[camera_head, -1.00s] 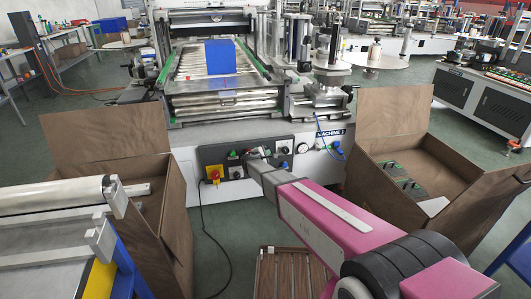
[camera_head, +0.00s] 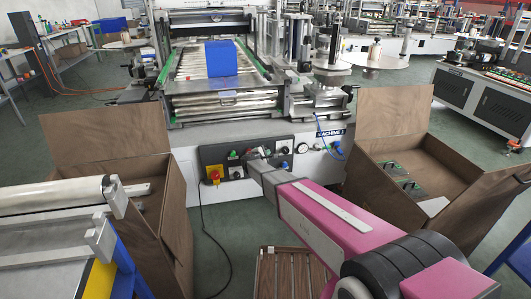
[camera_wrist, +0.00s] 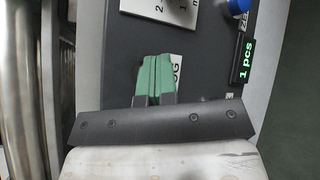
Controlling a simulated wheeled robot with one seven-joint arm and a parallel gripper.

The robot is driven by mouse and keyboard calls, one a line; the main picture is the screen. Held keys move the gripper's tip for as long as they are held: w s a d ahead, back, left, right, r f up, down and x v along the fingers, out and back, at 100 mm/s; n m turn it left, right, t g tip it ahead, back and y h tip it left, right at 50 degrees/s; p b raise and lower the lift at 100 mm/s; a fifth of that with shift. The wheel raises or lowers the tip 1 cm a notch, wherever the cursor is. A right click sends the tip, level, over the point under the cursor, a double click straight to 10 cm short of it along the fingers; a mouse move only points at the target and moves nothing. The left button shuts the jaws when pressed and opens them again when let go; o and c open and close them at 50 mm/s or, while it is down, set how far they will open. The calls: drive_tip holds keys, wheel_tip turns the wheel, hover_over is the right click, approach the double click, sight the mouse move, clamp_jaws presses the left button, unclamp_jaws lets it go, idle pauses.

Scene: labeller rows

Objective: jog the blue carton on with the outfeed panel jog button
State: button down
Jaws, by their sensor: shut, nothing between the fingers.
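The blue carton (camera_head: 222,58) stands upright on the roller conveyor (camera_head: 190,87) of the labelling machine. The dark outfeed panel (camera_head: 213,158) is on the machine's front, below the conveyor. My gripper (camera_head: 252,153) is at this panel. In the wrist view my gripper (camera_wrist: 155,57) is shut, its green fingers together and empty, in front of the panel face. A white label (camera_wrist: 177,68) reading "OG" shows beside the fingertips, partly covered by them. The jog button itself is hidden behind the fingers, and I cannot tell whether they touch it.
A blue knob (camera_wrist: 239,6) and a green "1 pcs" display (camera_wrist: 245,62) lie to the right in the wrist view. A red stop button on yellow (camera_head: 214,173) is at the panel's left. Open brown boxes stand left (camera_head: 178,195) and right (camera_head: 460,205) of my arm.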

drive_tip(key=shift+s+d, duration=0.25)
drive_tip(key=shift+s, duration=0.65)
drive_tip(key=s, duration=0.2)
drive_tip(key=s+d, duration=0.1)
drive_tip(key=s, duration=0.1)
drive_tip(key=shift+s+d, duration=0.15)
drive_tip(key=shift+s, duration=0.25)
drive_tip(key=shift+d, duration=0.1)
idle(1.2)
